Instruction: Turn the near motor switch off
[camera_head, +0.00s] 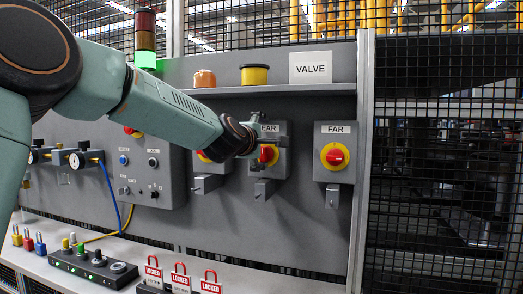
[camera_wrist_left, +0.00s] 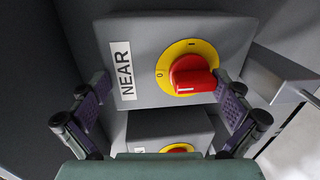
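The near motor switch is a grey box (camera_head: 281,161) with a partly covered label and a red knob on a yellow dial in the head view. In the wrist view the box (camera_wrist_left: 143,45) reads NEAR, and its red knob (camera_wrist_left: 192,74) sits on a yellow dial (camera_wrist_left: 203,47) with a 0 mark on its left side. A short white line shows on the knob's lower part. My left gripper (camera_head: 258,151) is at the front of this box. In the wrist view the gripper (camera_wrist_left: 164,90) is open, fingers either side of the knob, the right one closer. My right gripper is out of view.
The FAR switch box (camera_head: 335,140) is to the right. Another switch box (camera_head: 207,168) is partly behind my arm; a second box (camera_wrist_left: 165,128) shows below in the wrist view. Red LOCKED padlock tags (camera_head: 181,280) stand on the shelf below. A mesh fence (camera_head: 440,150) is at right.

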